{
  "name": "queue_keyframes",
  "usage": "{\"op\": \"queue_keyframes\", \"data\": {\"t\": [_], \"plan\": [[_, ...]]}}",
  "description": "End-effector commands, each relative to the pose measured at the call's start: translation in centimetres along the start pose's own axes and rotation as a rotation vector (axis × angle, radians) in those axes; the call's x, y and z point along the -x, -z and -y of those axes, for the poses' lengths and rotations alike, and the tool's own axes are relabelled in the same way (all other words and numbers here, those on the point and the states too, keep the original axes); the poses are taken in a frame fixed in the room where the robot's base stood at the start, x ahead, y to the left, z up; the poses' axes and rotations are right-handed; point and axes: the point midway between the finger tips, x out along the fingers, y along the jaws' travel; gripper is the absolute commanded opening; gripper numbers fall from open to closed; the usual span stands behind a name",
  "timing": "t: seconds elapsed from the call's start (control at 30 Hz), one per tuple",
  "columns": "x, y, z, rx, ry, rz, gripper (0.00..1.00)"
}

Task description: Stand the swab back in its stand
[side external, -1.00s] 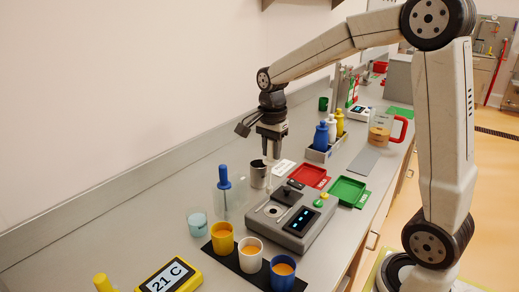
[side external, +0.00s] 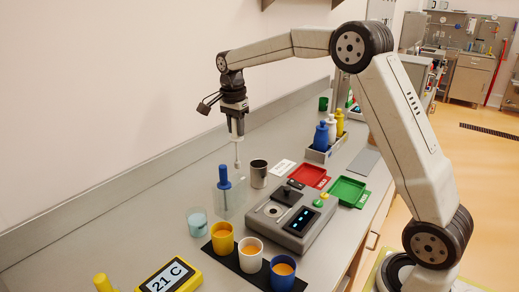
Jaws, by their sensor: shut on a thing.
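My gripper (side external: 237,134) is shut on a thin pale swab (side external: 238,155) that hangs roughly upright below the fingers. Its lower end is in the air, above and left of a metal cup (side external: 259,172). A clear, see-through holder (side external: 236,197) stands on the bench below the gripper, with a blue-handled tool (side external: 224,178) upright at its left side. I cannot tell for certain whether this clear holder is the swab's stand. The swab appears clear of the cup and the holder.
A grey device (side external: 290,218) with a display stands right of the holder. Yellow (side external: 222,236), white (side external: 250,254) and blue (side external: 283,272) cups stand in front, beside a clear beaker (side external: 197,222). Red (side external: 308,174) and green (side external: 348,190) trays and a bottle rack (side external: 322,154) lie farther back.

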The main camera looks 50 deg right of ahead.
Motion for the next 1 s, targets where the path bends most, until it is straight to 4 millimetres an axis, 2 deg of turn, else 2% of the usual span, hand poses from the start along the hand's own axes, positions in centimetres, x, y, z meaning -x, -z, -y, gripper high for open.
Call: {"op": "queue_keyframes", "data": {"t": [0.47, 1.0], "plan": [[-0.7, 0.0, 0.2, 0.0, 0.001, -0.001, 0.0], [-5.3, -0.3, 0.1, 0.0, -0.002, 0.0, 0.0]]}}
